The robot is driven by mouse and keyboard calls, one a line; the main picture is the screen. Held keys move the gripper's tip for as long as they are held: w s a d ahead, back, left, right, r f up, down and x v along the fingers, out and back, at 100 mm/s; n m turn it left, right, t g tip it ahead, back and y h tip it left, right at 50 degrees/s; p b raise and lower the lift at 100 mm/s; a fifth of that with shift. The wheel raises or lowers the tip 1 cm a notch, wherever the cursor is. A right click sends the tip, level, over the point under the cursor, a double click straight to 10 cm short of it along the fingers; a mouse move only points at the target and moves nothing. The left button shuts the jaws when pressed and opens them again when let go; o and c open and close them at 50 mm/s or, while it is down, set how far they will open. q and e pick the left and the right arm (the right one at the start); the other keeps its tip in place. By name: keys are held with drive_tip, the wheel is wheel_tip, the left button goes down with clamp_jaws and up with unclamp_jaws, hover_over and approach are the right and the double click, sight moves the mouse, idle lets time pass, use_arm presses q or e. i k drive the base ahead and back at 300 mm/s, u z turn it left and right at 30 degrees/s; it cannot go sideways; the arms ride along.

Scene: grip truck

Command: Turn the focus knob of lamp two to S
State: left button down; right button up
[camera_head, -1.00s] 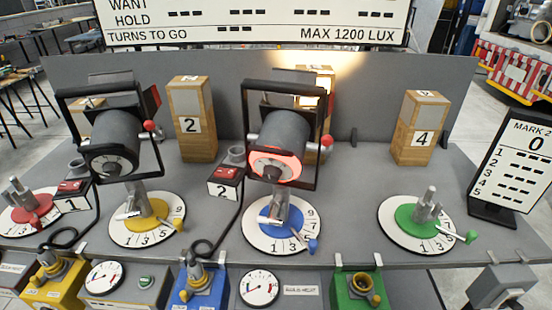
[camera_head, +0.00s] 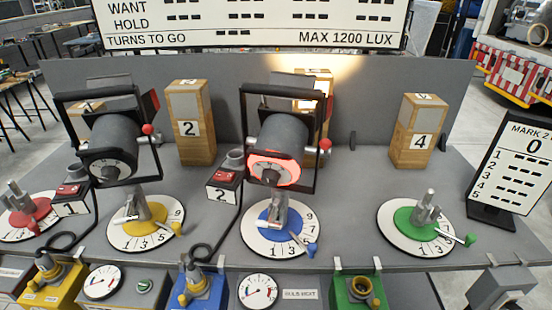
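Lamp two (camera_head: 275,140) is a dark cylinder in a black yoke, standing on the blue dial (camera_head: 277,228). Its front face glows red around a round grey focus knob (camera_head: 270,174). The marks on the knob are too small to read. A red-knobbed lever (camera_head: 325,144) sits at the yoke's right side. A box marked 2 with a red switch (camera_head: 223,184) stands left of the lamp. Neither of my grippers shows in the view.
Another lamp (camera_head: 113,145) in a yoke stands at the left on the yellow dial (camera_head: 146,228). A green dial (camera_head: 428,228) and wooden blocks numbered 2 (camera_head: 190,122) and 4 (camera_head: 417,132) stand around. A grey panel closes the back. The table is clear between the blue and green dials.

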sight(270, 178)
drive_tip(key=z, duration=1.75)
drive_tip(key=k, duration=0.9)
drive_tip(key=u, duration=1.6)
drive_tip(key=i, duration=0.5)
